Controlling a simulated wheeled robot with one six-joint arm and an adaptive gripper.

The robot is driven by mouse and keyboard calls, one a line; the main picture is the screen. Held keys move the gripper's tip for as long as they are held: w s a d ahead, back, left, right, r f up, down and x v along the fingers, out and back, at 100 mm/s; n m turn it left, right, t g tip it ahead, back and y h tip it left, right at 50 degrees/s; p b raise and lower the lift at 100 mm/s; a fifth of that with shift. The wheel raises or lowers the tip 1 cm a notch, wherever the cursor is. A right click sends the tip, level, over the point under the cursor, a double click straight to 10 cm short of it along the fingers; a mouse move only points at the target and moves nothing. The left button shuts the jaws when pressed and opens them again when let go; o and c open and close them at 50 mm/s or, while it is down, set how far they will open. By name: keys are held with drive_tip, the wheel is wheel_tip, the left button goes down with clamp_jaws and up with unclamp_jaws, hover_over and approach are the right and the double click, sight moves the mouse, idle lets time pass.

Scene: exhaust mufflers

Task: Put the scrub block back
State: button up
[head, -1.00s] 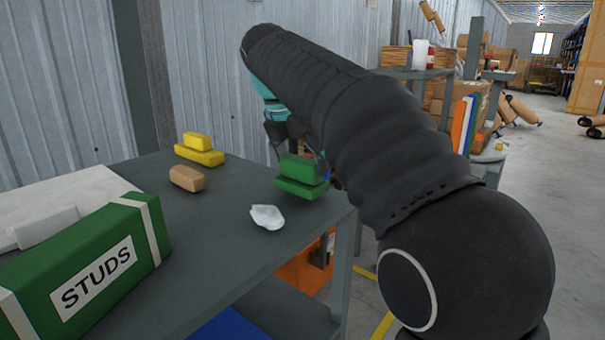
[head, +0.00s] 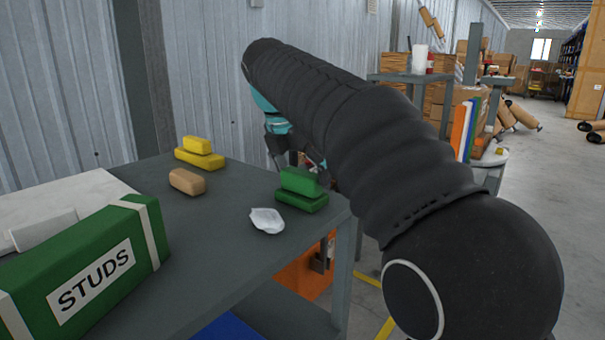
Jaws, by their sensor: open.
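A two-tier green block (head: 301,198), a smaller piece on a wider base, rests on the grey table near its right end. A similar two-tier yellow block (head: 199,158) sits farther back to the left. No label shows which one is the scrub block. My gripper (head: 296,160) is open just behind and above the green block, partly hidden by my arm. Its fingers appear clear of the block, though the right finger is close to it and contact there cannot be told.
The grey table (head: 200,245) also holds a tan block (head: 187,181), a crumpled white piece (head: 267,220) close in front of the green block, and a green STUDS box (head: 85,270) at left. Free table lies between the tan and green blocks. An orange bin (head: 305,275) is below.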

drive_tip(key=p+v, duration=0.4)
drive_tip(key=v, duration=0.8)
drive_tip(key=s+d+f+m+y, duration=0.2)
drive_tip(key=s+d+f+m, duration=0.7)
drive_tip(key=d+m, duration=0.4)
drive_tip(key=s+d+f+m+t, duration=0.1)
drive_tip(key=s+d+f+m, duration=0.2)
drive_tip(key=s+f+m, duration=0.4)
drive_tip(key=s+d+f+m+t, duration=0.1)
drive_tip(key=s+d+f+m, duration=0.2)
drive_tip(key=s+f+m, duration=0.5)
wheel_tip(320, 180, down, 3)
drive_tip(key=shift+s+d+r+y, duration=0.1)
drive_tip(key=shift+s+d+y, duration=0.15)
drive_tip(key=shift+y, duration=0.15)
